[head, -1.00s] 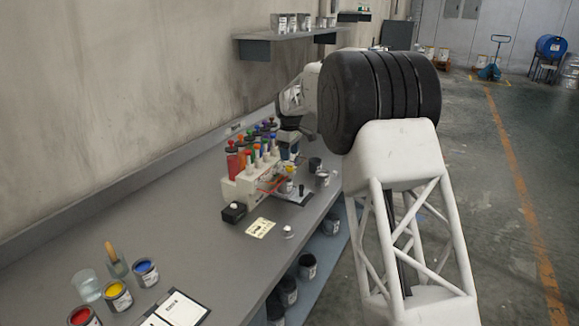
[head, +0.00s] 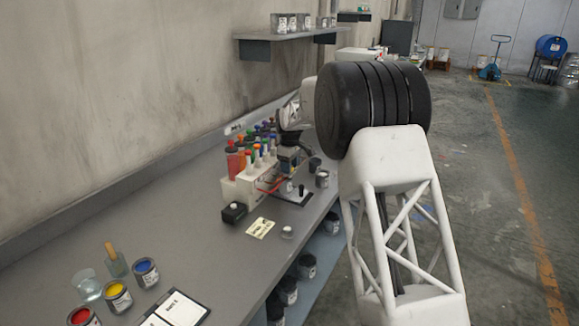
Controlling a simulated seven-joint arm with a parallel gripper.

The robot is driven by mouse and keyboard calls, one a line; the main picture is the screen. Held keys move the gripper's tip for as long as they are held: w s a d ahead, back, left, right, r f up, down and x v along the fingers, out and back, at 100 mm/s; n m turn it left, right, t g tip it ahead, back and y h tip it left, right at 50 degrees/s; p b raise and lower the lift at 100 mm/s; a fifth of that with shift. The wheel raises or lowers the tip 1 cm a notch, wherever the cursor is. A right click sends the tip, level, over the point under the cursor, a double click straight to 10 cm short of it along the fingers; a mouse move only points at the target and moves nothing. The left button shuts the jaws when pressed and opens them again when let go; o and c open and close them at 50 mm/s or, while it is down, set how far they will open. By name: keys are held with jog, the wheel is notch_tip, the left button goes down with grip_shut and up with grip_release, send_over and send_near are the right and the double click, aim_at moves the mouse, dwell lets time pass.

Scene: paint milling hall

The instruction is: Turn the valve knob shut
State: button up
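A paint dispenser (head: 241,187) with a white body and rows of coloured bottles stands on the grey bench. I cannot clearly pick out the valve knob; the parts at the dispenser's right end are small and partly covered by my arm's end. My gripper (head: 288,163) is a dark shape pointing down at that right end, close above the small fittings and red tubing there. I cannot tell whether it touches anything. Its fingers are too small and dark to show whether they are open.
Open paint cans (head: 117,296) and a clipboard (head: 177,308) are nearer. A wall shelf (head: 285,37) hangs above.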

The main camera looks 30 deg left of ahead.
jog(key=c, duration=0.6)
jog(key=shift+c, duration=0.2)
jog(key=shift+m, duration=0.4)
jog(key=m, duration=0.7)
jog(key=shift+m, duration=0.4)
jog(key=m, duration=0.4)
jog(key=shift+m, duration=0.3)
jog(key=m, duration=0.4)
jog(key=shift+m, duration=0.4)
